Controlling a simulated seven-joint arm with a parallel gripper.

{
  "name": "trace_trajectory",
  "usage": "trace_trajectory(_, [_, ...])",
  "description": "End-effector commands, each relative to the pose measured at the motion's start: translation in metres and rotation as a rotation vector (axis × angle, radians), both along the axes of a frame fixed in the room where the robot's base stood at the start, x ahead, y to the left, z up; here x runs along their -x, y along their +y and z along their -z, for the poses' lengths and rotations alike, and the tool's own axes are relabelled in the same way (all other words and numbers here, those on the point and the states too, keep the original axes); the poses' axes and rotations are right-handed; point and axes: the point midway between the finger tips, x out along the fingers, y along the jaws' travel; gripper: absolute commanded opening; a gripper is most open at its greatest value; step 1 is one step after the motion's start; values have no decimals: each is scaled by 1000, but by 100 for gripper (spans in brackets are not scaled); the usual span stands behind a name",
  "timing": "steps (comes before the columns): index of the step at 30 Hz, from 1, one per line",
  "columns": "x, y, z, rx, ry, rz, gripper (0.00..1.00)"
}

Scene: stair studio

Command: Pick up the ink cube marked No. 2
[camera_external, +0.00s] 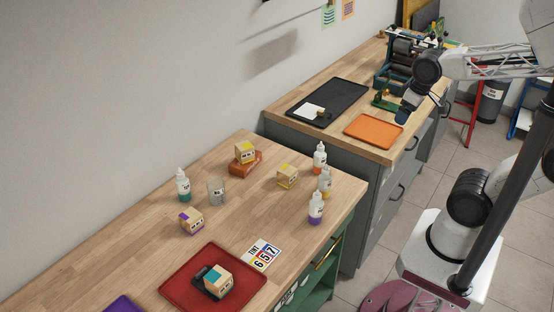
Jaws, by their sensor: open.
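Several wooden ink cubes with coloured tops stand on the near wooden counter. One with a yellow patch (245,151) sits on an orange-brown block. Another yellow-marked cube (287,176) stands to its right. A purple-marked cube (191,221) is further left and nearer. A teal-marked cube (218,281) rests on a dark holder in the red tray. The printed marks are too small for me to tell which is No. 2. My gripper (403,117) is open above the far counter, near the orange tray, well away from all the cubes. Its fingers are hard to make out.
Several dropper bottles (316,208) stand around the cubes, with a clear glass (216,191) among them. A number card (261,254) lies by the red tray (174,290). The far counter holds an orange tray (373,132), a black tray (350,92) and a press (398,65).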

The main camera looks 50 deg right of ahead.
Motion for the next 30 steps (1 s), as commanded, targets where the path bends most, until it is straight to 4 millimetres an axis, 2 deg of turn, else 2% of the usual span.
trace_trajectory(9, [-1, 0, -49, -1, -2, 1, 100])
trace_trajectory(20, [-29, 17, -50, -119, 94, 115, 100])
trace_trajectory(30, [-85, 51, -56, -321, 292, 324, 100])
